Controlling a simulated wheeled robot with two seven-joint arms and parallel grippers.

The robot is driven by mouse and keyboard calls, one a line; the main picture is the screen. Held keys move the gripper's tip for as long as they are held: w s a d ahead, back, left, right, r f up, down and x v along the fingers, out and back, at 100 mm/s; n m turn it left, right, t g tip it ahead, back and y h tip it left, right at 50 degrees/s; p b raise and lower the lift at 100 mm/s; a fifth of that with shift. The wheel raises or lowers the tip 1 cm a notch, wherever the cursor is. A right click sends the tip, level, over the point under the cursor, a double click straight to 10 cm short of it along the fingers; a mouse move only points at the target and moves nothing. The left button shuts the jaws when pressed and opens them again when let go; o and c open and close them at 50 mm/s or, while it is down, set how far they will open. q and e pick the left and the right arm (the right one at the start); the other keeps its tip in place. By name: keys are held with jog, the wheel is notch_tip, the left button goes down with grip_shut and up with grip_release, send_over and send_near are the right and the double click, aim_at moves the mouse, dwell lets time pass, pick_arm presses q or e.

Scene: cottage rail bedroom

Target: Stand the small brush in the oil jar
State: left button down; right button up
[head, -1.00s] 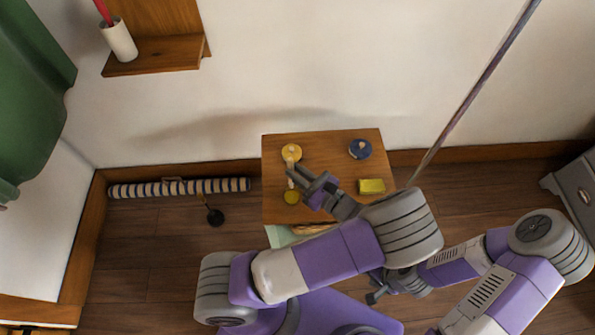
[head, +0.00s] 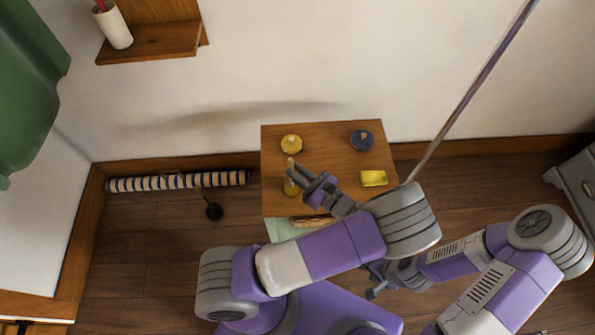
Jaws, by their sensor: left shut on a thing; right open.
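The small wooden table (head: 325,160) stands against the wall. A translucent yellow jar (head: 291,188), which looks like the oil jar, is near its left front. My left gripper (head: 297,175) is shut on a pale, thin thing, apparently the small brush (head: 291,164). The brush looks roughly upright, and its lower end overlaps the jar. I cannot tell whether it is inside the jar or above it. My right gripper (head: 374,291) is open, low in front of the table and partly hidden by my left arm.
A striped roll (head: 150,183) lies along the wall. A wall shelf (head: 150,45) holds a white cup (head: 116,27). The tabletop's centre is clear.

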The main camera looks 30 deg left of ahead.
pick_arm(q)
jog(key=c, duration=1)
grip_release()
jog(key=shift+d, duration=0.1)
jog(key=p+v, duration=0.1)
jog(key=v, duration=0.6)
jog(key=shift+d+p, duration=0.2)
jog(key=shift+p, duration=0.2)
jog(key=shift+s, duration=0.1)
